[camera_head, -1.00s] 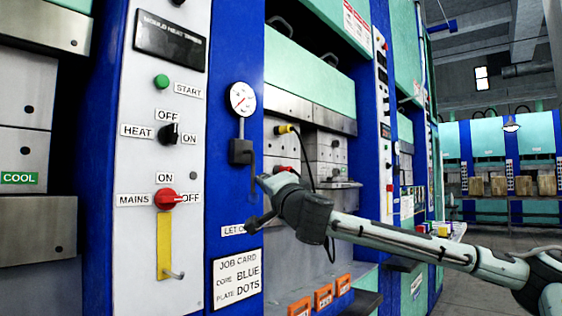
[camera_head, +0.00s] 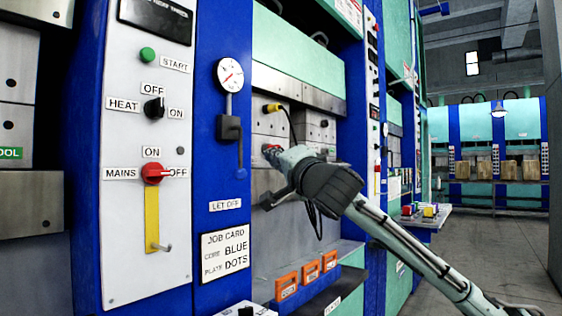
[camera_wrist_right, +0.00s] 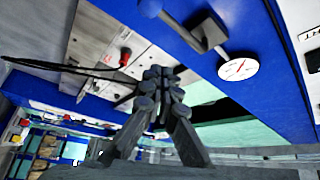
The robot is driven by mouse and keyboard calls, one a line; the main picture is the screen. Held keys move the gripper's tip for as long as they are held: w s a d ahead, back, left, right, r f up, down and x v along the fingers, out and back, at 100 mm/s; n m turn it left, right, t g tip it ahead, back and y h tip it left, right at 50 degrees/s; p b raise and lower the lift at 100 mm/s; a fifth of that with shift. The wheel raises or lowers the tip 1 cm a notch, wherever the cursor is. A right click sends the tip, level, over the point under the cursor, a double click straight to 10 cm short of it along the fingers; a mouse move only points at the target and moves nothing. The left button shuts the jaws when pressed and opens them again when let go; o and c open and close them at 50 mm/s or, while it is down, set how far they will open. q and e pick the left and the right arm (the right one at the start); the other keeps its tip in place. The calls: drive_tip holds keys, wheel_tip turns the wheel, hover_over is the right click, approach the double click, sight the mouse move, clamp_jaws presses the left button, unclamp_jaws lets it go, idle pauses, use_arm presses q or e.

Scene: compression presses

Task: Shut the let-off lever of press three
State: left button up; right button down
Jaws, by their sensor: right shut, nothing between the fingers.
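The let-off lever (camera_head: 240,158) hangs down from a dark valve block (camera_head: 229,128) under a round white gauge (camera_head: 230,75) on a blue press column. A LET OFF label (camera_head: 226,205) is below it. My right gripper (camera_head: 268,200) is shut and empty, just right of the lever, with a visible gap between them in the head view. In the right wrist view the closed fingers (camera_wrist_right: 160,78) point up the picture, with the valve block (camera_wrist_right: 208,32) and gauge (camera_wrist_right: 238,68) beyond to the upper right. My left gripper is not in view.
A white control panel (camera_head: 122,235) with a red mains knob (camera_head: 154,173) and yellow strip stands left of the lever. A job card (camera_head: 225,252) is below. Right of the column are steel platens with a cable (camera_head: 292,125) and orange blocks (camera_head: 310,272) on a ledge.

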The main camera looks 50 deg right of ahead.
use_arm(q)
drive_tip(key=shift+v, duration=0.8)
use_arm(e)
drive_tip(key=s, duration=0.1)
drive_tip(key=s+a, duration=0.1)
drive_tip(key=s, duration=0.1)
drive_tip(key=shift+s+a, duration=0.25)
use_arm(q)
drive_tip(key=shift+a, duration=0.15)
